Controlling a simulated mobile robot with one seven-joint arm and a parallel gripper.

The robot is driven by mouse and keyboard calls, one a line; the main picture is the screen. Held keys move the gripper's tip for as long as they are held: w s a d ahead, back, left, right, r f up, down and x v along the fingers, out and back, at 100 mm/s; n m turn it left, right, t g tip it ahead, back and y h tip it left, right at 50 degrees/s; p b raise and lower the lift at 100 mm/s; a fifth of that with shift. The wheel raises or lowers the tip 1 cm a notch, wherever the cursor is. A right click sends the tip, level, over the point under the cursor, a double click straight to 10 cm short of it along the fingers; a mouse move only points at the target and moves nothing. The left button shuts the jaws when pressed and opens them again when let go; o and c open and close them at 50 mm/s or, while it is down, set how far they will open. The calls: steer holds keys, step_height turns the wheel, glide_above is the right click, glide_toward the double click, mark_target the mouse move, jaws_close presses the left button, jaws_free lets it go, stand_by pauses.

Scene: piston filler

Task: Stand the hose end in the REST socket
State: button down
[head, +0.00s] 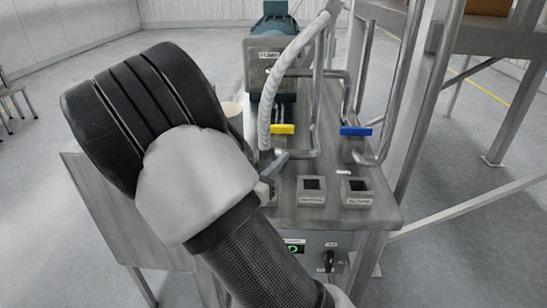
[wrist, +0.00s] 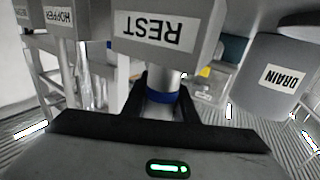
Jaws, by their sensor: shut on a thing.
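My gripper (head: 277,160) is beside the lower part of the pale ribbed hose (head: 287,70), left of the two square sockets on the metal bench. In the wrist view my gripper (wrist: 162,103) is shut on the hose end (wrist: 163,97), a pale tube with a blue band. A grey block labelled REST (wrist: 158,32), its lettering upside down, is close to the camera and hides the top of the tube. I cannot tell whether the hose end is in it or behind it. My arm covers the bench's left part in the head view.
Two square sockets (head: 311,191) and (head: 356,192) stand near the bench's front edge. Yellow (head: 283,129) and blue (head: 356,131) valve handles are behind them, among metal pipes.

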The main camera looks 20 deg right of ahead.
steer(key=shift+f, duration=0.15)
steer(key=c, duration=1.3)
jaws_free()
steer(key=shift+c, duration=0.2)
step_height(320, 180, up, 13)
steer(key=p, duration=0.7)
